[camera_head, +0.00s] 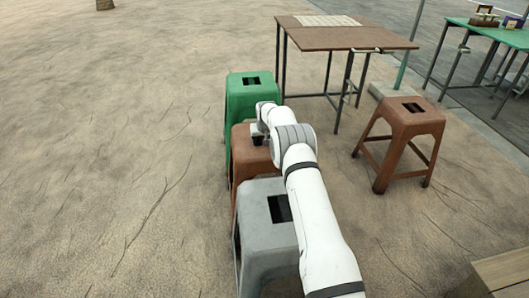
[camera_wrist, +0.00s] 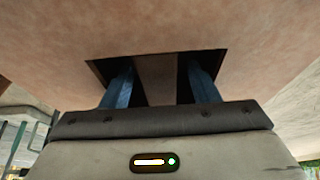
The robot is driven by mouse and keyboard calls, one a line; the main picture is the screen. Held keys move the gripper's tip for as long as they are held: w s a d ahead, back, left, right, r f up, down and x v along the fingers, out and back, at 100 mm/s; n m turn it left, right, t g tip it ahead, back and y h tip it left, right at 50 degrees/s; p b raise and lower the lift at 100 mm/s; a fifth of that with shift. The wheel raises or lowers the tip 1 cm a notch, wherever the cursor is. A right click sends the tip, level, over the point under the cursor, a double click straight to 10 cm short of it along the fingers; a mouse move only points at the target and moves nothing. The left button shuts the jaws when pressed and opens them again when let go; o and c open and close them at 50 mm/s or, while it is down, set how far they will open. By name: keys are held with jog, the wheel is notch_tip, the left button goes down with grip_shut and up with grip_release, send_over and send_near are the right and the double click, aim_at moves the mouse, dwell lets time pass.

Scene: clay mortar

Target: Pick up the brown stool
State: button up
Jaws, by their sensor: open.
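A brown stool (camera_head: 243,168) stands in a row between a green stool (camera_head: 245,97) and a grey stool (camera_head: 262,215). My gripper (camera_head: 257,141) is at its seat top, and my arm hides part of it. In the wrist view the stool's seat (camera_wrist: 165,30) fills the top of the picture. The blue fingers of my gripper (camera_wrist: 161,82) reach into the dark opening in the seat, apart, with a brown strip between them. Their tips are hidden. I cannot tell whether they touch the strip. A second brown stool (camera_head: 403,128) stands apart at the right.
A brown-topped table (camera_head: 345,38) stands behind the stools, and a green table (camera_head: 490,32) is at the far right. A wooden edge (camera_head: 503,276) shows at bottom right. The sandy ground on the left is clear.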

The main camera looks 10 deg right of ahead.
jog(key=shift+c, duration=0.2)
grip_shut()
dwell(0.5)
dwell(0.7)
jog(key=shift+w+r, duration=0.1)
jog(key=shift+r, duration=0.05)
